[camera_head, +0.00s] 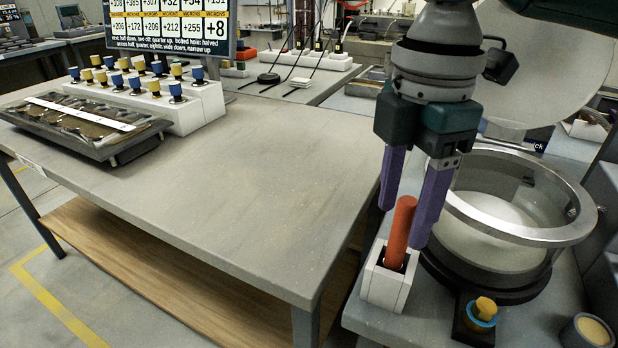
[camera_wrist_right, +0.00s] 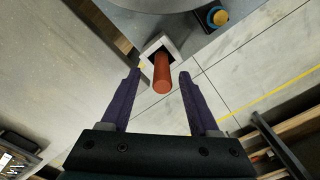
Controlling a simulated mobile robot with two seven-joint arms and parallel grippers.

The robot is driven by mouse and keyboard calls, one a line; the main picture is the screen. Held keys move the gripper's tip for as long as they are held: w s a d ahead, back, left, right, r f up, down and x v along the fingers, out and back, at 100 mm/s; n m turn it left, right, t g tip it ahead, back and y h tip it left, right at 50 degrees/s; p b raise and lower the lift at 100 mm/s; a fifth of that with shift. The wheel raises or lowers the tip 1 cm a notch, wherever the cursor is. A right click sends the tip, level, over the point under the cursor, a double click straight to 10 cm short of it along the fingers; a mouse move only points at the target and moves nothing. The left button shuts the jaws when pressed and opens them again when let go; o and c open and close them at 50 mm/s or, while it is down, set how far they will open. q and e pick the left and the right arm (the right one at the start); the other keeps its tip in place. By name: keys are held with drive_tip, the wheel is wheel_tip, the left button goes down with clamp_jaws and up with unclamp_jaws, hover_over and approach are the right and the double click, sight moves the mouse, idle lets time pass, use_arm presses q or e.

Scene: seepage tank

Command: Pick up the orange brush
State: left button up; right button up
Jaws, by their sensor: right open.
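The orange brush (camera_head: 399,231) stands upright in a small white holder (camera_head: 386,284) in the head view, with its lower end hidden inside. My right gripper (camera_head: 402,226) is open, with one purple finger on each side of the brush handle in the picture. In the right wrist view the brush (camera_wrist_right: 162,78) rises from the white holder (camera_wrist_right: 157,48) toward the camera. It lies between the open fingers of my right gripper (camera_wrist_right: 158,75), with a gap on both sides. My left gripper is not in view.
A metal-rimmed round vessel (camera_head: 573,239) stands just right of the holder. A yellow and blue knob (camera_head: 483,313) is in front of it. The grey table (camera_head: 250,170) at left is mostly clear, with a rack of blue and yellow knobs (camera_head: 190,107) at its back.

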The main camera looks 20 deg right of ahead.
sight(399, 239)
wheel_tip(399, 239, down, 5)
drive_tip(key=shift+s+d, duration=0.1)
drive_tip(key=shift+s, duration=0.05)
clamp_jaws()
idle(0.5)
